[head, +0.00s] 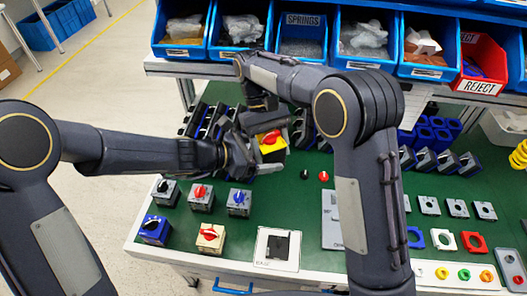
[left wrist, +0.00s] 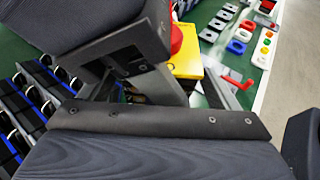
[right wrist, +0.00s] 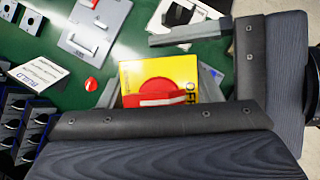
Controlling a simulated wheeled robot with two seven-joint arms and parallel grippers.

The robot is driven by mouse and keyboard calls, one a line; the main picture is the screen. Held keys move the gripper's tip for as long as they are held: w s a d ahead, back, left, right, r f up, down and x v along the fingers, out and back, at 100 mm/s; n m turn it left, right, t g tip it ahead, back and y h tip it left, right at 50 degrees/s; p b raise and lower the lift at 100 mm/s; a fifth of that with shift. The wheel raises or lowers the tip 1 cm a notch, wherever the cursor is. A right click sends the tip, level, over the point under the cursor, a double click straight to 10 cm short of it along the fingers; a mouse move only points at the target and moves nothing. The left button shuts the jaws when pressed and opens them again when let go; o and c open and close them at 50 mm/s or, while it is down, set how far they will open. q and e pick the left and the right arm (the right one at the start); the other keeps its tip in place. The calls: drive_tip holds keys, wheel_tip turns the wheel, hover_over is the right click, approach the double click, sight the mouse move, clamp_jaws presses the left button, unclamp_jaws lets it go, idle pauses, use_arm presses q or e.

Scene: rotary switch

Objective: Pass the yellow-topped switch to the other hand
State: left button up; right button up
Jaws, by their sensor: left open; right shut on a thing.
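The yellow-topped switch (head: 274,144) has a red knob on a yellow plate and is held above the green bench. My right gripper (head: 264,124) is shut on it, coming from above and behind. In the right wrist view the switch (right wrist: 185,72) shows its yellow plate and red knob, with its lower part hidden. My left gripper (head: 240,158) is open, close to the switch on its left side. The left wrist view shows the yellow plate (left wrist: 187,64) partly hidden behind dark gripper parts. I cannot tell whether the left fingers touch the switch.
Several switches stand on the bench's front left, including a beige one with a red knob (head: 209,238). A white plate with a black square (head: 278,248) lies at the front. Blue bins (head: 301,36) line the back. Coloured rings and plates lie at the right.

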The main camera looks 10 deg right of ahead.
use_arm(q)
drive_tip(key=v, duration=1.2)
idle(0.4)
